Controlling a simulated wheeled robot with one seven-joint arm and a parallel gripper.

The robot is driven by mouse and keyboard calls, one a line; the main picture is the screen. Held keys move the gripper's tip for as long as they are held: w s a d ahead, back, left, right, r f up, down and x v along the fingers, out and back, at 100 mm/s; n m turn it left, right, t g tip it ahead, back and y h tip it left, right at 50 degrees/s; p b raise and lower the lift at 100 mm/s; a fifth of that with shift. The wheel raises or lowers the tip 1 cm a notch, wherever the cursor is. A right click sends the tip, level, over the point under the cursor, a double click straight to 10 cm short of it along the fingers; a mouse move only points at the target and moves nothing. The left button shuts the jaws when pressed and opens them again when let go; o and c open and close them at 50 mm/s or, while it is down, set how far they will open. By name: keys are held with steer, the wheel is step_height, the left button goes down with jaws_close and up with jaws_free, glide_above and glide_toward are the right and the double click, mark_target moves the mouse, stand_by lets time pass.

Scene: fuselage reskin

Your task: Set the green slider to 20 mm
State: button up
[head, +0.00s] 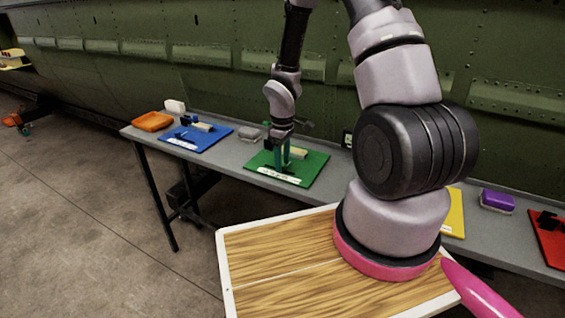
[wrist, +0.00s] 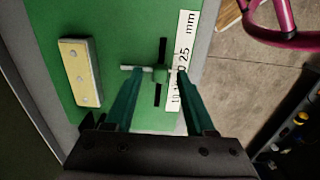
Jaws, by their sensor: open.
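The green board (head: 312,170) lies on the grey bench, with my gripper (head: 283,153) low over it. In the wrist view the green slider (wrist: 161,74) sits partway along a black slot (wrist: 162,50). A white bar sticks out to the slider's left. A white scale strip (wrist: 187,38) marked in mm runs along the right; 25 is readable, and my right finger partly covers the lower numbers. The slider's exact reading cannot be told. My gripper's two green fingers (wrist: 158,73) are open, one on each side of the slider, with gaps too small to judge.
A yellow block (wrist: 79,73) is on the board's left side. On the bench are a blue board (head: 215,133), an orange tray (head: 152,121), a grey block (head: 250,133), a purple block (head: 497,200) and a red board (head: 550,240). The green fuselage wall stands behind.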

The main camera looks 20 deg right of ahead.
step_height(320, 180, up, 10)
stand_by(0.4)
steer(key=shift+r, duration=0.15)
step_height(320, 180, up, 7)
steer(key=m+t, duration=0.1)
steer(key=m, duration=0.1)
glide_above(283, 164)
steer(key=d, duration=0.1)
steer(key=s+d+r+m+t, duration=0.2)
steer(key=s+r+m, duration=0.2)
steer(key=r, duration=0.6)
steer(key=s+a+r+m+t+y, duration=0.1)
steer(key=s+r+m+t, duration=0.3)
steer(key=s+r, duration=0.9)
steer(key=r+m+y, duration=0.1)
steer(key=m, duration=0.2)
steer(key=shift+a, duration=0.1)
